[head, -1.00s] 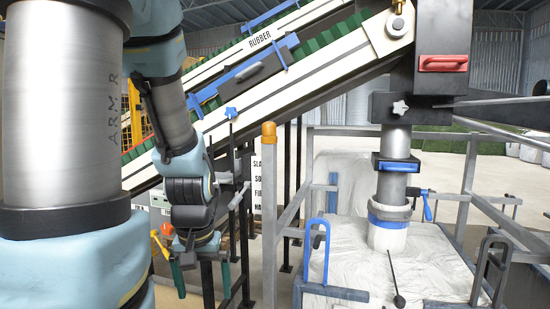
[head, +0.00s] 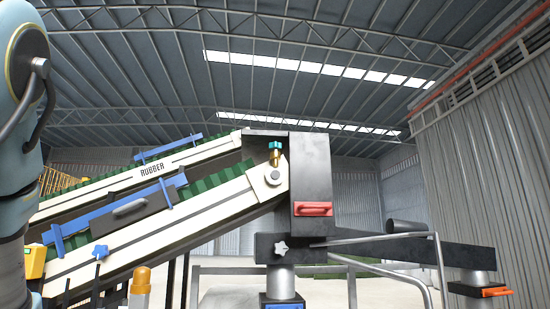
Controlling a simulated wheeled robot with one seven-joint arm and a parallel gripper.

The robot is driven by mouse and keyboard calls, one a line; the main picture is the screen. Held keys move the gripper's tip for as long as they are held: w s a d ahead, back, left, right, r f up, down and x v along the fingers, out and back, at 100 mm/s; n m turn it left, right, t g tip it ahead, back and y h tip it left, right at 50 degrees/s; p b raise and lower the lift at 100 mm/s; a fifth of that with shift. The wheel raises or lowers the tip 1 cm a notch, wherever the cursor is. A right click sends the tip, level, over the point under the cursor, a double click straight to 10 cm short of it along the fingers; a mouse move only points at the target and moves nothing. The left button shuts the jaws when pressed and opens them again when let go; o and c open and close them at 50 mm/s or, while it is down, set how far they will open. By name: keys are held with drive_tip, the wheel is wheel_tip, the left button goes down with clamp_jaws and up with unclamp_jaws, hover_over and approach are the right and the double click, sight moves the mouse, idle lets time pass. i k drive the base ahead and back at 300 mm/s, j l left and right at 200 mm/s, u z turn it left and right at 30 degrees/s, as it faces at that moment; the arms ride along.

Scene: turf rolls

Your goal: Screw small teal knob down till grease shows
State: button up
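A small teal knob (head: 275,145) sits on top of a brass fitting (head: 275,158), above the round bearing hub (head: 273,177) at the upper end of the conveyor. The knob and fitting stand upright, and no grease can be made out there at this size. My gripper is outside the view. Only part of my arm (head: 24,130) shows along the left edge, well away from the knob.
The inclined conveyor (head: 150,228) marked RUBBER rises to a dark box with a red handle (head: 313,209). Open air lies above the conveyor.

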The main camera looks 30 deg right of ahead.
sight(276, 146)
drive_tip(key=z, duration=0.85)
